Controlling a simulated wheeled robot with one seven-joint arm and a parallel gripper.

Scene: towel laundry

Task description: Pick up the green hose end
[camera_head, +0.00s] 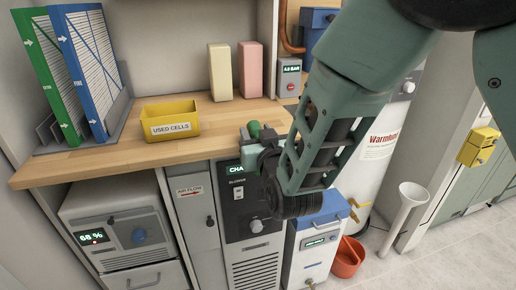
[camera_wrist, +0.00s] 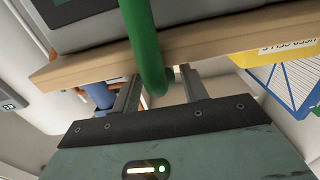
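The green hose (camera_wrist: 143,45) comes down from the top of the wrist view and bends near the wooden counter's edge. Its lower part lies between the two fingers of my gripper (camera_wrist: 160,84), with gaps visible on both sides. The fingers are apart, so my gripper is open. In the head view a small green piece of the hose (camera_head: 254,129) shows just above my gripper (camera_head: 258,150), at the counter's front edge. My arm and gripper hide the rest, and I cannot make out the very tip.
The wooden counter (camera_head: 140,140) carries a yellow "USED CELLS" bin (camera_head: 171,128), green and blue filter panels (camera_head: 80,75), and cream and pink blocks (camera_head: 235,72). Below stand a dark charger panel (camera_head: 250,215) and a blue-topped unit (camera_head: 318,235). A red bucket (camera_head: 348,257) is on the floor.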

